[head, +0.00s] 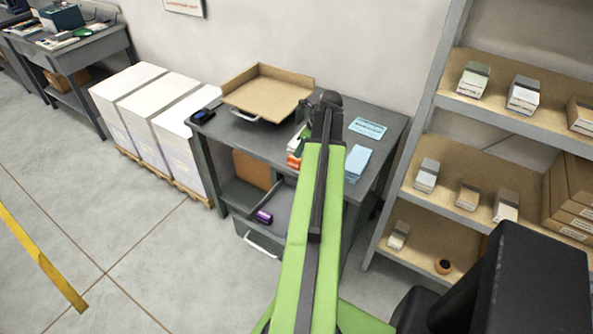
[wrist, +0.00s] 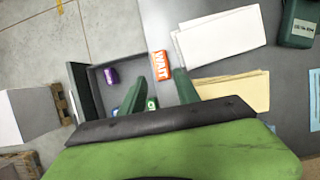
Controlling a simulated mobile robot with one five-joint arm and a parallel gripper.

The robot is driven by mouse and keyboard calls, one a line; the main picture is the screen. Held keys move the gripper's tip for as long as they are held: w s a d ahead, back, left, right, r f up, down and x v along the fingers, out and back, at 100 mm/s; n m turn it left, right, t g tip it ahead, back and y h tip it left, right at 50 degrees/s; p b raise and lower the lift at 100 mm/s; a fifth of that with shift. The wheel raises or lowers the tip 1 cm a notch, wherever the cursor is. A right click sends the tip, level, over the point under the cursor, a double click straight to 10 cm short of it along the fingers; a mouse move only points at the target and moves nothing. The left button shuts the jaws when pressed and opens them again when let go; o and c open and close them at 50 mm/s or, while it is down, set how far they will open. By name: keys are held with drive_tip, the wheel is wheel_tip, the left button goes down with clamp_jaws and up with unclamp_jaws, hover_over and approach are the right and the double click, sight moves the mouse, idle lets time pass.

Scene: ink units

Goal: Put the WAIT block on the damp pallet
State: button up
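The WAIT block (wrist: 159,64), orange with white letters, lies on the grey desk near its edge by the open drawer. In the head view an orange block (head: 293,161) shows just left of my arm, its lettering unreadable. My gripper (wrist: 161,75) is open, its two green fingers apart on either side of the block's near end in the wrist view. I cannot tell how high it is above the block. Wooden pallets (head: 196,195) under white paper stacks (head: 180,125) stand left of the desk. I see no label showing which is damp.
The open drawer (wrist: 97,78) holds a purple item (wrist: 111,76) and a green item (wrist: 152,103). White folders (wrist: 220,38) and a cream folder (wrist: 232,90) lie beside the block. A cardboard tray (head: 268,94) is on the desk.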

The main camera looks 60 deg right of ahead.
sight(295, 159)
drive_tip(key=b+x, duration=0.1)
drive_tip(key=x, duration=0.2)
drive_tip(key=shift+f+b, duration=0.25)
drive_tip(key=shift+b, duration=0.05)
drive_tip(key=shift+r, duration=0.1)
drive_tip(key=b+x, duration=0.4)
drive_tip(key=x, duration=0.1)
drive_tip(key=shift+w+d+b, duration=0.15)
drive_tip(key=shift+w+b, duration=0.05)
drive_tip(key=shift+b, duration=0.15)
clamp_jaws()
